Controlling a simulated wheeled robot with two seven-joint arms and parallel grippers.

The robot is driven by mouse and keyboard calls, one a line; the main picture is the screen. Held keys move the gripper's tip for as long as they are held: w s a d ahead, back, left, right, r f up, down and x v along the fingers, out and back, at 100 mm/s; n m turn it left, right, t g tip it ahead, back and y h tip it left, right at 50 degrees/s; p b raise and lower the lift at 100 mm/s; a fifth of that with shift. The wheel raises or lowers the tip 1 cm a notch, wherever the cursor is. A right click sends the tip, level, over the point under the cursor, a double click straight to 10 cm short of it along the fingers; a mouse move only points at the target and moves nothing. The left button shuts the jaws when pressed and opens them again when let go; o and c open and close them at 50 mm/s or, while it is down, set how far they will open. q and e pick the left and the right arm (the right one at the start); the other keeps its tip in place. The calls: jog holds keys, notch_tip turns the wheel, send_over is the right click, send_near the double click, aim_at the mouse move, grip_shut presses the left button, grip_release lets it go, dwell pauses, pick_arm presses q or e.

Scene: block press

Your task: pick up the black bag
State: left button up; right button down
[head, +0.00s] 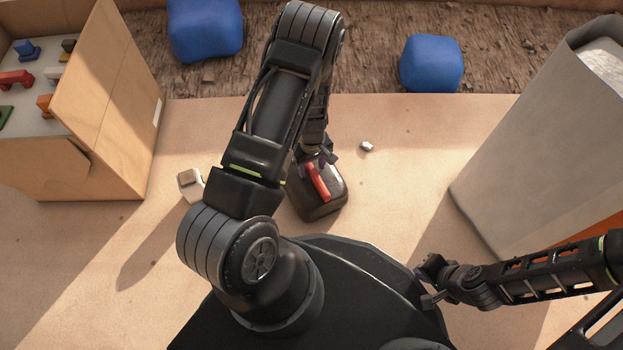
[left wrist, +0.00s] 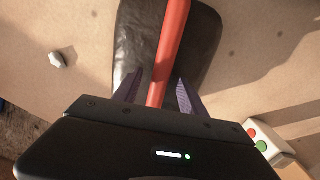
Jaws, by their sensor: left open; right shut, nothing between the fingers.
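The black bag (head: 322,203) lies on the tan floor in front of my base, with a red handle (head: 317,184) along its top. In the left wrist view the bag (left wrist: 138,40) fills the upper middle, and its red handle (left wrist: 170,45) runs between my fingers. My left gripper (head: 328,158) is open just above the bag, its two fingers (left wrist: 157,88) on either side of the handle. I cannot tell whether they touch it. My right gripper (head: 430,284) is shut and empty at the lower right, away from the bag.
A small cream box (head: 190,184) stands left of the bag; its red and green buttons (left wrist: 257,140) show in the left wrist view. A pale pebble (head: 366,146) lies right of the bag. A cardboard box (head: 125,110) stands left, a tall grey container (head: 540,140) right, blue blocks (head: 432,64) behind.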

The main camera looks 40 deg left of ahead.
pick_arm(q)
jog(key=shift+c, duration=0.6)
grip_shut()
dwell(0.7)
